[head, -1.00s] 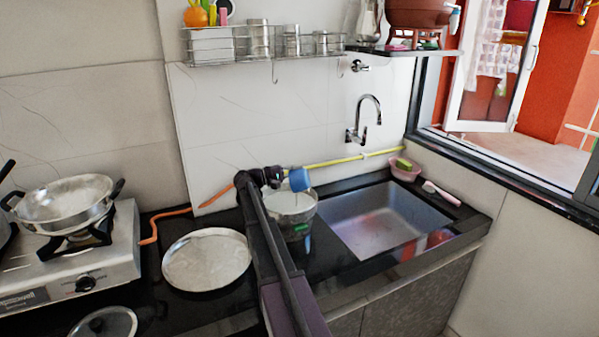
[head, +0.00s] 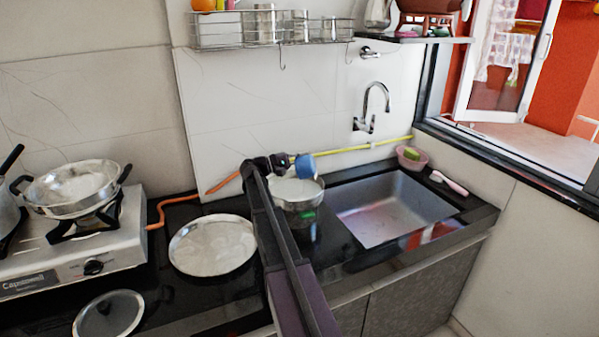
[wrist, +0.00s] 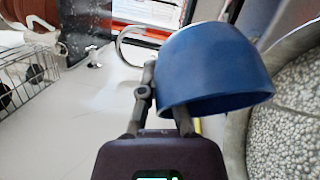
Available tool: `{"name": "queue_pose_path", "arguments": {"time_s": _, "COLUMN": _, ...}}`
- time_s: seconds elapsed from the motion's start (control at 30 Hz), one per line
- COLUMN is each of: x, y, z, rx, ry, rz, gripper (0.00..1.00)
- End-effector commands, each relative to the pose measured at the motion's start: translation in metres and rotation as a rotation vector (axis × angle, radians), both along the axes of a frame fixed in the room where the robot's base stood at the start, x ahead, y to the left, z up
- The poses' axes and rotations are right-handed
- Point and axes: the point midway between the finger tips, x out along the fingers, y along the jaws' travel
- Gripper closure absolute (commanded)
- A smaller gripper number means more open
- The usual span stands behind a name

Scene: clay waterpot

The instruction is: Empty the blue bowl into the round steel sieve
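The blue bowl (wrist: 215,65) fills the upper middle of the wrist view, tipped with its rim toward the bottom of that picture. Its inside is hidden. My gripper (wrist: 165,105) is shut on it at the rim. In the head view the bowl (head: 305,167) is held by my gripper (head: 284,163) above the right back rim of a deep round steel vessel (head: 312,197) with a pale inside. A round rim with a grainy grey surface (wrist: 290,110) shows at the right of the wrist view. I cannot tell for sure whether this is the sieve.
A shallow round steel dish (head: 213,246) lies left of my arm. The stove (head: 80,255) with a steel pan (head: 70,190) is farther left. The sink (head: 395,210) is at the right, below the tap (head: 372,105). A pink dish (head: 412,158) sits by the window.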

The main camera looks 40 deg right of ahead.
Motion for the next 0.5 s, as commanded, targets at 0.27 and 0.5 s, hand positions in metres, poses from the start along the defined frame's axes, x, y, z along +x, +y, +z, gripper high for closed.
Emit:
{"name": "queue_pose_path", "arguments": {"time_s": 0.27, "x": 0.0007, "y": 0.0005, "z": -0.0008, "rx": -0.007, "ry": 0.008, "rz": 0.000, "gripper": 1.00}}
{"name": "queue_pose_path", "arguments": {"time_s": 0.5, "x": 0.0028, "y": 0.0022, "z": -0.0018, "rx": -0.029, "ry": 0.032, "rz": 0.001, "gripper": 1.00}}
